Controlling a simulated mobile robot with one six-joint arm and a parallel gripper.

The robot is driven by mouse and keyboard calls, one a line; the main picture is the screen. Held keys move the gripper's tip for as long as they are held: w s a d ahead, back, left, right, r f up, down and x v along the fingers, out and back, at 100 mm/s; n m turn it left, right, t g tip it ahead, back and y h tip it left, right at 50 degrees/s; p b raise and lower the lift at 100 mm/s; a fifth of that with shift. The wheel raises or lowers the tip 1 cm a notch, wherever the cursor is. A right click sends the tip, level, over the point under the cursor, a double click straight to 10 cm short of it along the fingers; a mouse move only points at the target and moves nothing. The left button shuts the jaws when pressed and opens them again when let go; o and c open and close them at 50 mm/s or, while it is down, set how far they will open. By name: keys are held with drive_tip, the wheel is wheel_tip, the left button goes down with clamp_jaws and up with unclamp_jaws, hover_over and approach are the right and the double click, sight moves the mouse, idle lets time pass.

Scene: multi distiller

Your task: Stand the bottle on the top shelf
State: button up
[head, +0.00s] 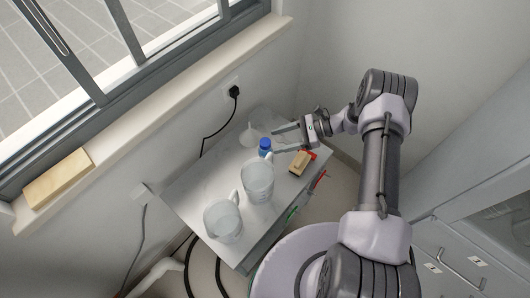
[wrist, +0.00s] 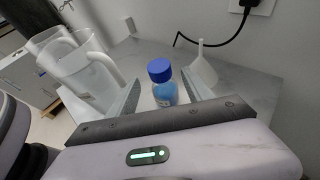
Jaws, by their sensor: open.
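A small bottle (head: 265,147) with a blue cap stands upright on the grey top (head: 188,190) of a small table or cart. It also shows in the wrist view (wrist: 161,88), with clear blue sides. My gripper (head: 274,140) is open and low over the grey top, reaching in from the right. In the wrist view its fingers (wrist: 160,92) lie on either side of the bottle, with visible space beside it. The bottle's lower part is partly hidden by the gripper body. I cannot tell any separate top shelf in these views.
Two clear jugs (head: 257,181) (head: 223,221) stand in front of the bottle. A white funnel (head: 249,137) stands close behind it. A wooden block with red (head: 302,161) lies to its right. A wall plug (head: 234,91) and cable are behind. Cabinets (head: 470,240) stand at right.

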sight(265, 142)
drive_tip(key=b+x, duration=0.2)
drive_tip(key=x, duration=0.3)
drive_tip(key=shift+a, duration=0.35)
drive_tip(key=shift+r, duration=0.1)
clamp_jaws()
idle(0.8)
